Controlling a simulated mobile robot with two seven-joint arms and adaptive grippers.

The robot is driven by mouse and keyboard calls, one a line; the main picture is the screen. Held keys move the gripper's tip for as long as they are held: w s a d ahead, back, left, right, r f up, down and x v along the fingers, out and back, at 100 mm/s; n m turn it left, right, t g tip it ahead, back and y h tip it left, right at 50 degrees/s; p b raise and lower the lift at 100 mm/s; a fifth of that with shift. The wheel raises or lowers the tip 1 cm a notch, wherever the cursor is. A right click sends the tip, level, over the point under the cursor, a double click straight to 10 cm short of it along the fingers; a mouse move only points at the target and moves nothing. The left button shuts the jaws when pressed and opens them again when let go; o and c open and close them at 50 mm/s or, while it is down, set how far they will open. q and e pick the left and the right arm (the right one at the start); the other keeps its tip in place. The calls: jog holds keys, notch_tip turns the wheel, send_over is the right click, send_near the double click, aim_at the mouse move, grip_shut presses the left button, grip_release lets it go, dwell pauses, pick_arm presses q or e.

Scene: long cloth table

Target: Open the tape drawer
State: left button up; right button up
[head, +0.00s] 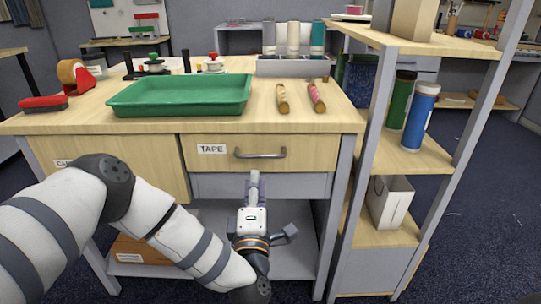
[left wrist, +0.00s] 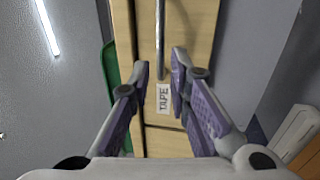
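The tape drawer (head: 310,149) has a pale wood front and sits shut under the table top. A white TAPE label (head: 212,149) is on its left, and a grey bar handle (head: 260,153) is at its middle. My left gripper (head: 253,177) is just below the handle in the head view, pointing at the drawer. In the left wrist view my left gripper (left wrist: 161,66) is open and empty. Its purple-padded fingers are spread to either side, with the handle (left wrist: 160,38) and label (left wrist: 163,98) showing between and beyond them. My right gripper is not in view.
A shelf unit (head: 405,154) with bottles stands close on the right. Another drawer (head: 150,158) is left of the tape drawer.

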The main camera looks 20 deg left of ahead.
aim_at(256, 156)
pick_arm(q)
jog(key=x, duration=0.9)
jog(key=shift+w+a+b, duration=0.1)
jog(key=shift+w+b, duration=0.15)
jog(key=shift+b, duration=0.05)
jog(key=shift+c, duration=0.2)
grip_shut()
